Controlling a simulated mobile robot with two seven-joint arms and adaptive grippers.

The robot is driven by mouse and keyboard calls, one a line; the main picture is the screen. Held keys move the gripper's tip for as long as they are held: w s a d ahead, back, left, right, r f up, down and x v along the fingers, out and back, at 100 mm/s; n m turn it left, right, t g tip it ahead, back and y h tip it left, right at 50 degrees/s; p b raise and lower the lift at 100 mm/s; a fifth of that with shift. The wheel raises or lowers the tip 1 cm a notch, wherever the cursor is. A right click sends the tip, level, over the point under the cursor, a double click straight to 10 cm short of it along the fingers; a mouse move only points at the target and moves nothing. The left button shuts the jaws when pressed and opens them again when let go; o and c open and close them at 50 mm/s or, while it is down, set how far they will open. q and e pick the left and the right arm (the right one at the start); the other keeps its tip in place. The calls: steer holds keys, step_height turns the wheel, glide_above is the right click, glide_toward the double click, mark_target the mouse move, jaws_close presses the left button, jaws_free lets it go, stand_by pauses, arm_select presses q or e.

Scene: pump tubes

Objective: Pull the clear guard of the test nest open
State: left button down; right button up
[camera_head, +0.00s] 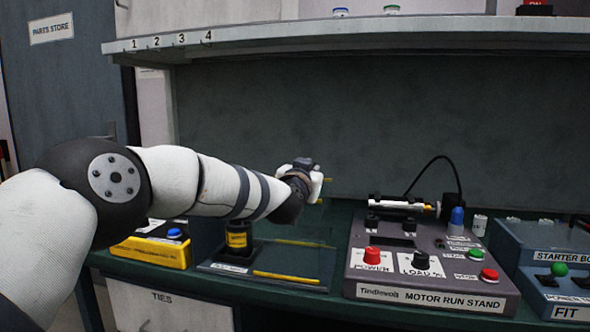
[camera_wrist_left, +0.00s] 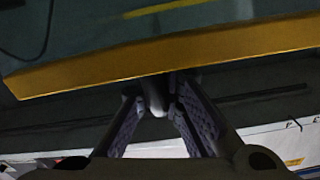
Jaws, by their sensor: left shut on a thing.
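The test nest (camera_head: 215,266) is a low dark base on the bench, with a black and yellow cylinder (camera_head: 238,240) standing at its left. A yellow strip (camera_head: 288,278) lies along its front. The clear guard shows in the left wrist view as a see-through panel with a yellow edge (camera_wrist_left: 230,47). A small rounded grey knob (camera_wrist_left: 157,95) sits below that edge. My left gripper (camera_head: 312,183) is raised above the nest, with bits of yellow beside it. In the wrist view its fingers (camera_wrist_left: 157,108) are shut on the knob. My right gripper is not in view.
The motor run stand (camera_head: 430,302) is right of the nest, with the starter box (camera_head: 550,238) beyond it. A yellow box with a blue button (camera_head: 150,252) stands left. An overhead shelf (camera_head: 350,38) spans the back.

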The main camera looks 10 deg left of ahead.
arm_select(q)
steer(key=shift+d, duration=0.5)
steer(key=shift+f, duration=0.1)
steer(key=c, duration=1.7)
jaws_free()
steer(key=shift+s+r, duration=0.1)
steer(key=shift+r, duration=0.1)
